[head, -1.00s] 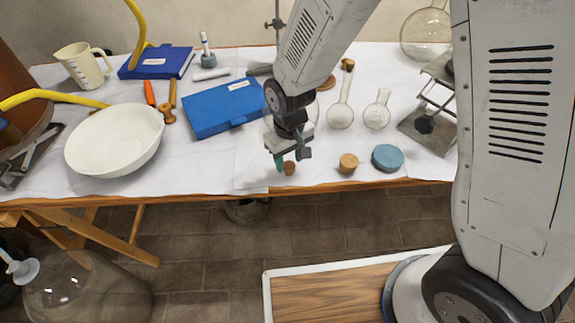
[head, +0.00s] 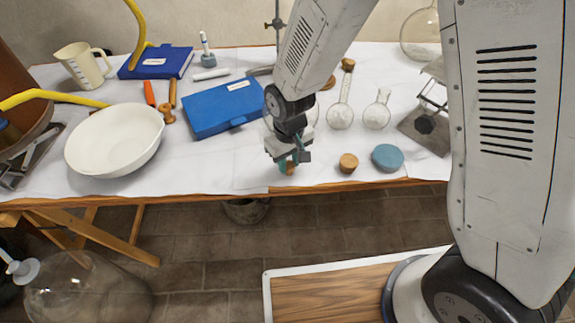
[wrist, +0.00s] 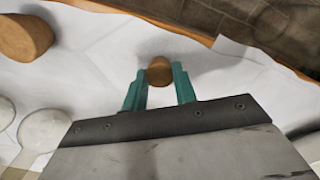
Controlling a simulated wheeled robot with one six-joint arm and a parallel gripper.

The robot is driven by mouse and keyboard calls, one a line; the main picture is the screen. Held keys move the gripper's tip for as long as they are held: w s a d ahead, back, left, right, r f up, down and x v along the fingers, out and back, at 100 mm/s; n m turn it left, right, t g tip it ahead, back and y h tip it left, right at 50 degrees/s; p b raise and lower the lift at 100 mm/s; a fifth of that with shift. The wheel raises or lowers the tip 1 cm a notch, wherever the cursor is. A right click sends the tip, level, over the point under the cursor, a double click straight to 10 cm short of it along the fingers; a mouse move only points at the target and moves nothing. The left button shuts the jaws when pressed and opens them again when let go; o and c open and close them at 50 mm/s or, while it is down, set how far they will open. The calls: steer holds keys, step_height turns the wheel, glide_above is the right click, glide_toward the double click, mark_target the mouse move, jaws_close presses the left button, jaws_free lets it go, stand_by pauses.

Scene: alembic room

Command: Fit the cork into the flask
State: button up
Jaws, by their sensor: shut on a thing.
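My gripper (head: 290,166) is shut on a small brown cork (wrist: 158,71) near the front edge of the table. The cork sits between the teal fingertips (wrist: 159,80) in the wrist view; in the head view the fingers partly hide it. I cannot tell whether it touches the table. Another glass vessel is mostly hidden behind my gripper. Which flask is meant is unclear.
A larger cork (head: 348,163) and a blue-grey round disc (head: 387,157) lie right of the gripper. A blue box (head: 222,107) and a white bowl (head: 115,140) lie left. A metal jack stand (head: 428,125) is at the right. Paper left of the gripper is clear.

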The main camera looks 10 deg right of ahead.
mark_target(289, 165)
steer(key=shift+r, duration=0.15)
steer(key=shift+r, duration=1.65)
